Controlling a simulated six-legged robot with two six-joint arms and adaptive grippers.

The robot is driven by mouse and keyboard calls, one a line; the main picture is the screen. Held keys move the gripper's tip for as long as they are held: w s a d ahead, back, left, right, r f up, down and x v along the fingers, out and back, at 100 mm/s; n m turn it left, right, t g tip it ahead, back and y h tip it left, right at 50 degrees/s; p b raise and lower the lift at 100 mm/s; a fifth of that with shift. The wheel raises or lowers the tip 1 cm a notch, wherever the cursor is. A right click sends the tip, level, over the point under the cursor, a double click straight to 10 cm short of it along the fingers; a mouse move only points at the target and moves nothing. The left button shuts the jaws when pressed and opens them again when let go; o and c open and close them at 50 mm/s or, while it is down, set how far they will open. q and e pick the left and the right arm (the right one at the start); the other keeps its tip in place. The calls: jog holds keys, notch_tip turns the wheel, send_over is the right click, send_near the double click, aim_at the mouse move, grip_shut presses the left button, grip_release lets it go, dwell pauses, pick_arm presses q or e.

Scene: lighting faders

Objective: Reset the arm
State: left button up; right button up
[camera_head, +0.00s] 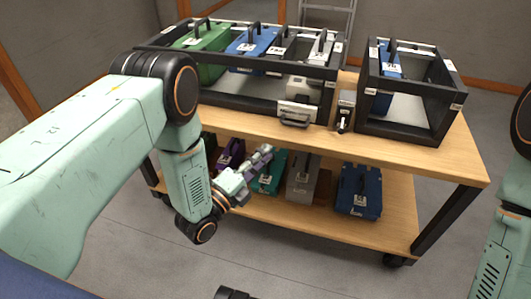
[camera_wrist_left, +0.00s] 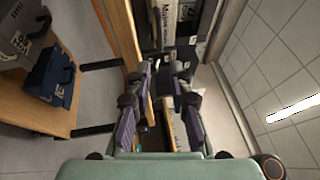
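My left arm reaches in from the left in the head view, bent down at the elbow. Its gripper (camera_head: 262,154) is in front of the trolley's lower shelf, near a teal case (camera_head: 267,178); whether it touches anything cannot be told. In the left wrist view the two fingers (camera_wrist_left: 165,68) stand apart with a gap between them and nothing held. My right arm shows only in part at the right edge of the head view; its gripper is not seen.
A wooden trolley (camera_head: 440,152) carries two black racks (camera_head: 265,88) (camera_head: 411,127) with green, blue and grey cases. Below are a grey case (camera_head: 302,182) and a dark blue case (camera_head: 359,190), also in the wrist view (camera_wrist_left: 50,78). The floor (camera_head: 300,255) in front is clear.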

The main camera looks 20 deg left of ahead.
dwell(0.3)
pick_arm(q)
jog(key=s+a+f+n+g+y+p, duration=0.1)
jog(key=s+a+f+n+g+y, duration=0.15)
jog(key=s+f+n+g, duration=0.4)
jog(key=s+a+f+n+g+y+p, duration=0.1)
jog(key=s+a+f+n+g+y, duration=0.2)
jog(key=s+f+n, duration=0.5)
jog(key=s+a+r+n+g+y+p, duration=0.1)
jog(key=s+r+n+g+p, duration=0.1)
jog(key=s, duration=0.9)
jog(key=s+a+r+n+g+y+p, duration=0.1)
jog(key=s+r+n+g+y+p, duration=0.1)
jog(key=s+n+g, duration=0.4)
jog(key=s+r+n+p, duration=0.1)
jog(key=s+r, duration=0.1)
jog(key=s, duration=0.2)
jog(key=shift+s+a+r+n, duration=0.15)
jog(key=shift+s+r+n, duration=0.2)
jog(key=shift+g, duration=0.25)
